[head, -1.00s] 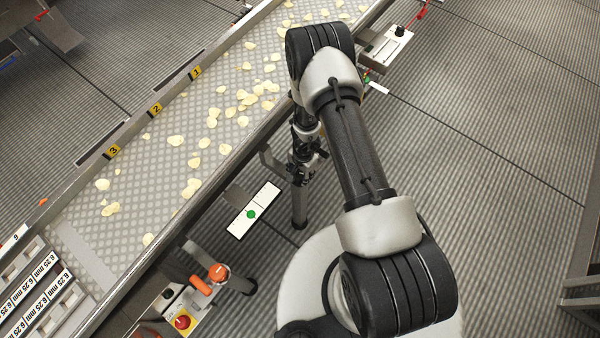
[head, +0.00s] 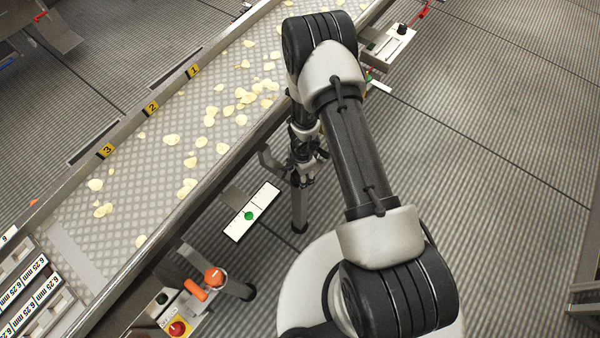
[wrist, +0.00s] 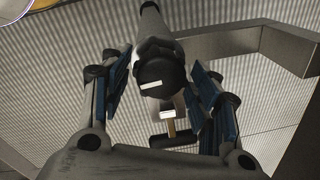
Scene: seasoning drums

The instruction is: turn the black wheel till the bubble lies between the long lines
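The black wheel (wrist: 163,76), a round dark knob with a white mark on its face, is in the middle of the wrist view. My gripper (wrist: 162,88) is open, with one blue-padded finger on each side of the wheel; gaps show, and I see no contact. In the head view my gripper (head: 303,150) is partly hidden below my arm, beside the conveyor's near edge. The white level plate (head: 266,195) is left of it, with dark cross lines. Its green bubble (head: 249,215) is near the plate's middle; its exact place between the lines is too small to tell.
The conveyor (head: 75,215) with scattered chips runs diagonally behind the gripper. An orange-handled control (head: 213,277) and a red button box (head: 177,327) are at lower left. A black-knobbed box (head: 390,45) is at upper right.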

